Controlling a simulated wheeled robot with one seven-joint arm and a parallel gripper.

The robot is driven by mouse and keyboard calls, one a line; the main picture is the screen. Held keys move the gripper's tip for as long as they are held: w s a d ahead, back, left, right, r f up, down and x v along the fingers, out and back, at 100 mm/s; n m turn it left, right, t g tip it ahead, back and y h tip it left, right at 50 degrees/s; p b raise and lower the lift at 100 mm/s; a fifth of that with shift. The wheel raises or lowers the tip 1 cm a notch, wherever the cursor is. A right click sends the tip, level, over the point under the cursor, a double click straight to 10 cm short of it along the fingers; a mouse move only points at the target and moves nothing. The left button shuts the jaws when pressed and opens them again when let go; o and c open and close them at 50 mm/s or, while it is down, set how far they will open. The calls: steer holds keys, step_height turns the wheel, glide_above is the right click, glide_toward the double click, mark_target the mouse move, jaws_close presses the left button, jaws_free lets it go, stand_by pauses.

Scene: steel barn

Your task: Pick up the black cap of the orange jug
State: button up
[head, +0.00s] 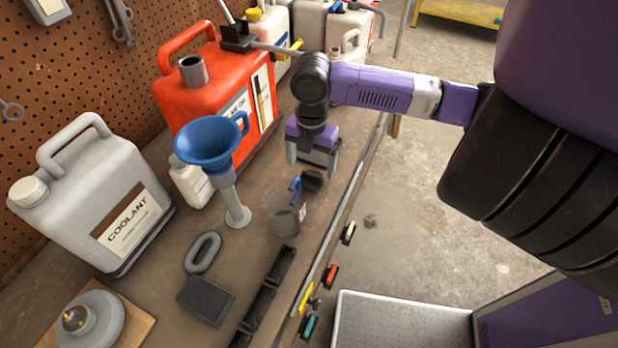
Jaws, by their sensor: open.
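The orange jug (215,83) stands on the bench in the head view, its dark grey neck (193,70) open at the top. A small round black piece (313,181), which looks like its cap, lies on the bench to the right of the jug. My gripper (313,158) points down with its fingers apart, just behind and above this piece. I cannot tell the exact height between the fingertips and the piece, and nothing shows between the fingers.
A clear measuring cup (284,216) with a blue handle stands close in front of the black piece. A blue funnel (208,142), a white bottle (190,183) and a coolant jug (95,190) stand left. The bench's edge (345,205) runs close on the right.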

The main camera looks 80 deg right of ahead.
mark_target(312, 174)
steer(key=shift+s+f+p, duration=0.1)
steer(key=shift+f+p, duration=0.45)
steer(key=shift+f, duration=1.85)
steer(key=c, duration=1.5)
steer(key=shift+r, duration=0.15)
